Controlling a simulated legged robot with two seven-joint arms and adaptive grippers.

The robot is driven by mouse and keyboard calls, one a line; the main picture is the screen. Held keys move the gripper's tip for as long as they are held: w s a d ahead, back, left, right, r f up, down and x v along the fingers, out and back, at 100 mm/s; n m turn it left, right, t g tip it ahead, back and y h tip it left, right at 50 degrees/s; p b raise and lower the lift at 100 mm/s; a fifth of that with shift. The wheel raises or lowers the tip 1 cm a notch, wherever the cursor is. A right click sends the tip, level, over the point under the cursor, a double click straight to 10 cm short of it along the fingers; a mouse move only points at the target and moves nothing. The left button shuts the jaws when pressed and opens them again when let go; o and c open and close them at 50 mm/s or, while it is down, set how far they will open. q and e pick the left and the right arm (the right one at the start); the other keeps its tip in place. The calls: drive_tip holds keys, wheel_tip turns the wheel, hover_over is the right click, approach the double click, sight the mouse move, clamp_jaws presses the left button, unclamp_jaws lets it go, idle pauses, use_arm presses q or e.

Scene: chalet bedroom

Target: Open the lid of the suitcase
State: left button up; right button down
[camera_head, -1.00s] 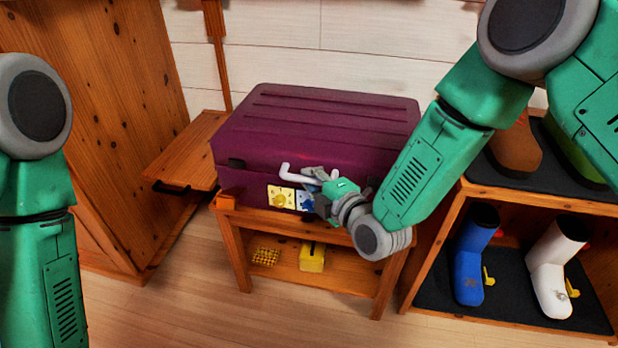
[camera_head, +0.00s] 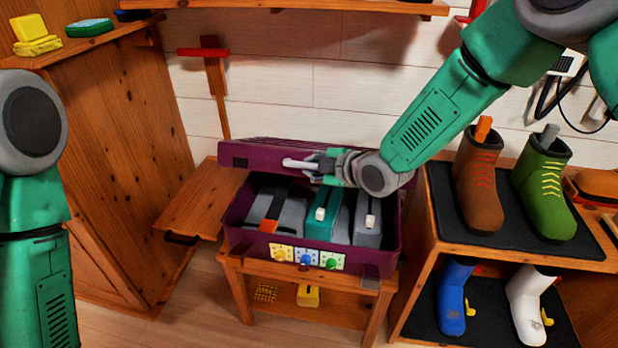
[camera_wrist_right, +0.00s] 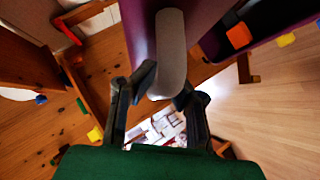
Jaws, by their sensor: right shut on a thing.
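The purple suitcase (camera_head: 240,222) stands on a low wooden bench, its lid (camera_head: 240,156) raised at the back. Inside lie grey items and a teal one (camera_head: 322,222), with straps and buckles. My right gripper (camera_head: 312,165) is shut on the white lid handle (camera_head: 297,163) at the raised lid's edge. In the right wrist view, the handle (camera_wrist_right: 171,50) shows as a grey bar between the two fingers (camera_wrist_right: 150,92). My left arm shows at the left edge, but its gripper is out of view.
Shelves with brown boots (camera_head: 478,185), green boots (camera_head: 542,195), blue boots (camera_head: 454,295) and white boots (camera_head: 527,305) stand at the right. A small wooden ledge (camera_head: 200,200) is left of the suitcase. A shelf (camera_head: 330,4) runs above it.

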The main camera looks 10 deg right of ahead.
drive_tip(key=shift+w+d+r+p, duration=0.25)
drive_tip(key=shift+w+r+p, duration=0.2)
drive_tip(key=shift+w+r, duration=0.45)
drive_tip(key=shift+w+d+r+p, duration=0.2)
drive_tip(key=shift+w+r+p, duration=0.3)
drive_tip(key=shift+r, duration=0.6)
drive_tip(key=shift+w, duration=0.1)
